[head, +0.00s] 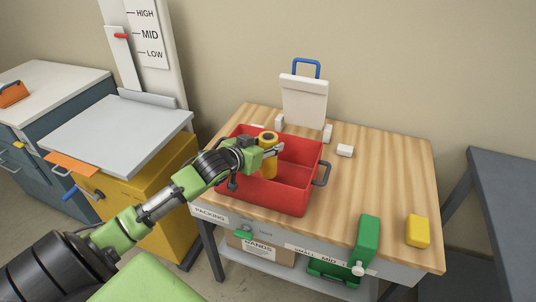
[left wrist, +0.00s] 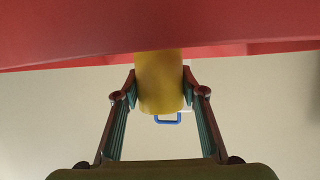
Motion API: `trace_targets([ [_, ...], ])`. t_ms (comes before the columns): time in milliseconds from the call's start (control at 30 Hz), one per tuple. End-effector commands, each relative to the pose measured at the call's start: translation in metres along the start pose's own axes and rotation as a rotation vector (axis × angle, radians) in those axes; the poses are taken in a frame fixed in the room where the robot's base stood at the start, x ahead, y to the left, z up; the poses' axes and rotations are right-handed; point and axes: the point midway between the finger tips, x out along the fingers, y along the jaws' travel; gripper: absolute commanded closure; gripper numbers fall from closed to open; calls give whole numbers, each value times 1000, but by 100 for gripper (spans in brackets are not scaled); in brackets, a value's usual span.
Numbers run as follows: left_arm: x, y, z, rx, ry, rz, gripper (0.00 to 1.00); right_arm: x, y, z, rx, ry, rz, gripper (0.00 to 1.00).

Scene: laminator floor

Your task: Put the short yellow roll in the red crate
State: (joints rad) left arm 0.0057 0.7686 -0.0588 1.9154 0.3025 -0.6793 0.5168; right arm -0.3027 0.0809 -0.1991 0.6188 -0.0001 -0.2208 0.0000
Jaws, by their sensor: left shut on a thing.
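The short yellow roll (head: 268,168) is upright, with a dark hole in its top. My left gripper (head: 271,148) is shut on it near its top. The red crate (head: 285,197) stands on the packing table, and the roll is over its inside, with its lower part below the rim level. In the left wrist view the roll (left wrist: 160,85) sits between both fingers (left wrist: 160,88), and the red crate wall (left wrist: 80,35) hides its far end. Whether the roll touches the crate floor I cannot tell. My right gripper is not in view.
The wooden packing table (head: 390,180) has free room right of the crate.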

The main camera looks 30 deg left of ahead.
Motion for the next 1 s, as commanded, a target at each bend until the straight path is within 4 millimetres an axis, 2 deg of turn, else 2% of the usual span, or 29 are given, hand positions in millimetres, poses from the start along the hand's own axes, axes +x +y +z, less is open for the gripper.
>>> trace_targets([
  [200, 11, 0, 27, 0, -1, 0, 92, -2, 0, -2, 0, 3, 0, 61],
  [567, 13, 0, 31, 1, 1, 1, 92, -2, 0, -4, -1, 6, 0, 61],
  [600, 13, 0, 34, 0, -2, 1, 59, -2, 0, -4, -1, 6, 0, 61],
  [667, 13, 0, 33, 0, -2, 0, 45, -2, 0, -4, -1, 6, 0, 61],
  [1000, 13, 0, 32, 1, -2, 0, 45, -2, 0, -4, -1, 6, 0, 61],
])
